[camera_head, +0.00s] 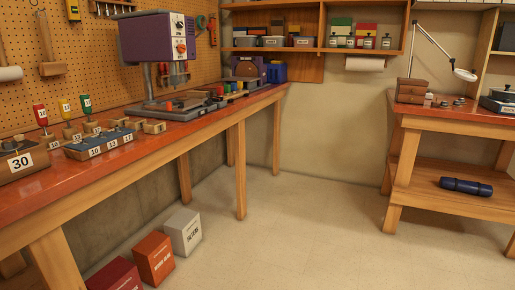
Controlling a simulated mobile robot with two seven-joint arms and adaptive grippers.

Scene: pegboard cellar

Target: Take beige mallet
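Two mallets hang head-down on the pegboard at the far left. One has a pale cream head (10,74) and is partly cut off by the left picture edge. The other is a tan wooden mallet (52,69) with a block head and a straight handle above it. I cannot tell for sure which of them is the beige mallet. Neither of my grippers is in view.
A long red-topped workbench (60,183) runs below the pegboard (95,45). It bears a purple drill press (158,37), numbered blocks and screwdrivers. Boxes (154,258) stand on the floor beside it. A second bench (450,120) is at the right. The middle floor is clear.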

